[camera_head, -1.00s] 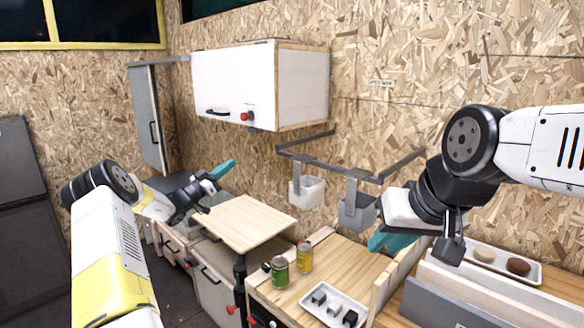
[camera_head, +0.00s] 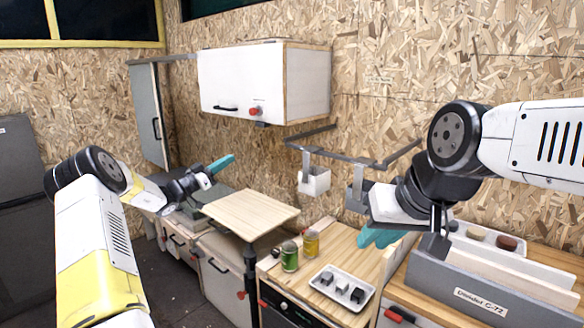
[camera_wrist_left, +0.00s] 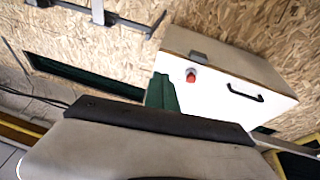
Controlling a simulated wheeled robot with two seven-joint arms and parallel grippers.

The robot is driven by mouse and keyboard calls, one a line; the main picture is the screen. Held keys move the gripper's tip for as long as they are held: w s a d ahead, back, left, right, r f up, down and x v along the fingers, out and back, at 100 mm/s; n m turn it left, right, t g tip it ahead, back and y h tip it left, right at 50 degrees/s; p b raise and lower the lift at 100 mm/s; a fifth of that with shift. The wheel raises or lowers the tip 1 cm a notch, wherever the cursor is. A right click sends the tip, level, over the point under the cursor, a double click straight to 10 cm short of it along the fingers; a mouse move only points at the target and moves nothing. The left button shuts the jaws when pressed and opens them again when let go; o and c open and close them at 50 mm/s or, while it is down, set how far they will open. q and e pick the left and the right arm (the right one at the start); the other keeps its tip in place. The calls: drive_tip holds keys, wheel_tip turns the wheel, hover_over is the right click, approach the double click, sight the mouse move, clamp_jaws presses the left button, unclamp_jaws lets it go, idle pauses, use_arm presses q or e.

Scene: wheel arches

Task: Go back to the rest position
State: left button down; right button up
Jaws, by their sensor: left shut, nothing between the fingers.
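My left gripper (camera_head: 222,164) has teal fingers and is shut and empty. It is raised above and behind the small wooden table top, below the white wall cabinet. In the left wrist view its fingers (camera_wrist_left: 162,95) show dark green and together, in front of the cabinet. My right gripper (camera_head: 378,237) has teal fingers pointing down-left, above the wooden counter near the small white tray. The gap between its fingers is hard to make out.
The white wall cabinet (camera_head: 228,82) has a red knob. Below are the wooden table top (camera_head: 250,213), a green can (camera_head: 289,257), a yellow can (camera_head: 312,243), a white tray (camera_head: 325,287) with dark blocks, and grey hanging bins. A grey box (camera_head: 440,282) stands at right.

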use_arm(q)
drive_tip(key=s+d+r+m+g, duration=0.1)
drive_tip(key=s+d+r+g, duration=0.1)
drive_tip(key=s+d+g, duration=0.4)
drive_tip(key=s+d+r+g, duration=0.2)
drive_tip(key=s+d+r, duration=0.15)
drive_tip(key=d, duration=0.35)
drive_tip(key=s+d+n+g+y, duration=0.1)
drive_tip(key=s+d+g+y, duration=0.3)
drive_tip(key=s, duration=0.8)
drive_tip(key=s+a+n+t+y, duration=0.1)
drive_tip(key=s+a+n+y, duration=0.1)
drive_tip(key=s, duration=0.7)
drive_tip(key=s+a+f+n+t+y, duration=0.1)
drive_tip(key=s+a+n+y, duration=0.2)
drive_tip(key=s, duration=0.6)
drive_tip(key=s+a+f+n+t+y, duration=0.1)
drive_tip(key=s+a+n+y, duration=0.2)
drive_tip(key=s, duration=0.6)
drive_tip(key=shift+a+y, duration=0.25)
drive_tip(key=shift+y, duration=0.55)
